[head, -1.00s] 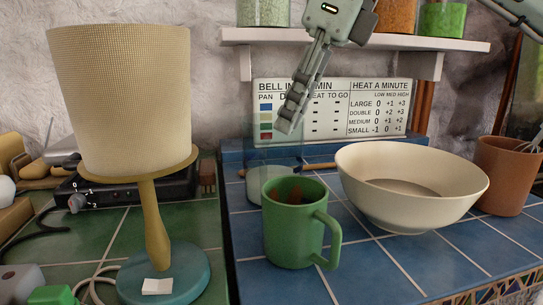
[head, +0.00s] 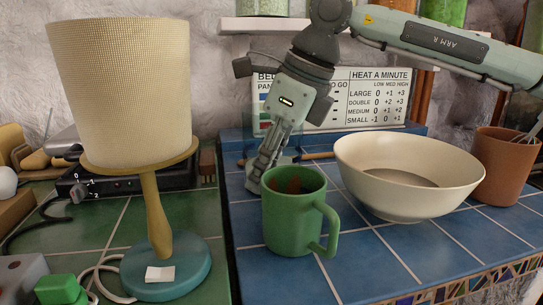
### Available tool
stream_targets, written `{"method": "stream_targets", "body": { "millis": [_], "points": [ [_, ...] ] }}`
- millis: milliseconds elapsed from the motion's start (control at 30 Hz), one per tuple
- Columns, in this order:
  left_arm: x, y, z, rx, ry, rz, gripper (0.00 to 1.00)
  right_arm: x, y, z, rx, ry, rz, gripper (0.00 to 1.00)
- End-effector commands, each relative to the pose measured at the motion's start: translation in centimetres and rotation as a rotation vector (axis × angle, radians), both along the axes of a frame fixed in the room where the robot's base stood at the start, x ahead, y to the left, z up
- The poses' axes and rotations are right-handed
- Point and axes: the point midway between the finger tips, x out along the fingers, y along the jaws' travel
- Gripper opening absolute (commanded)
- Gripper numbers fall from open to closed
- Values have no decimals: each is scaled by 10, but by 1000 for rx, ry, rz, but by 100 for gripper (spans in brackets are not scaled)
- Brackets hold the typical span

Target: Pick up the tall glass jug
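The tall glass jug (head: 291,153) is clear and hard to make out. It stands on the blue tiles behind the green mug, partly hidden by the mug and by my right gripper. My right gripper (head: 257,184) points down at the jug, its fingers overlapping the jug in the picture and its tips low, just behind and left of the mug. The fingers show nearly edge-on, so I cannot tell whether they are open or whether they touch the glass. My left gripper is not in view.
A green mug (head: 290,222) stands close in front of the jug. A cream bowl (head: 405,185) and a terracotta pot with a whisk (head: 503,170) stand to the right. A lamp (head: 155,215) stands left on green tiles. A sign (head: 372,100) and shelf are behind.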

Motion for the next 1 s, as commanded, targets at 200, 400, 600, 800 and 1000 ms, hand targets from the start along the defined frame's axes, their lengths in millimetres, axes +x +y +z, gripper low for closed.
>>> {"method": "stream_targets", "body": {
  "millis": [200,400,600,800,1000],
  "points": [
    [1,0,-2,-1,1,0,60,0,1,-1,1,0,0,20],
    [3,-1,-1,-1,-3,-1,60,0,1,-1,0,0,0,0],
    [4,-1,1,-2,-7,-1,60,0,0,-1,1,0,0,0],
    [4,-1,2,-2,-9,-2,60,1,1,2,4,-4,0,0],
    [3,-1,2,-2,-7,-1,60,1,1,2,4,-4,0,0]
  ]
}}
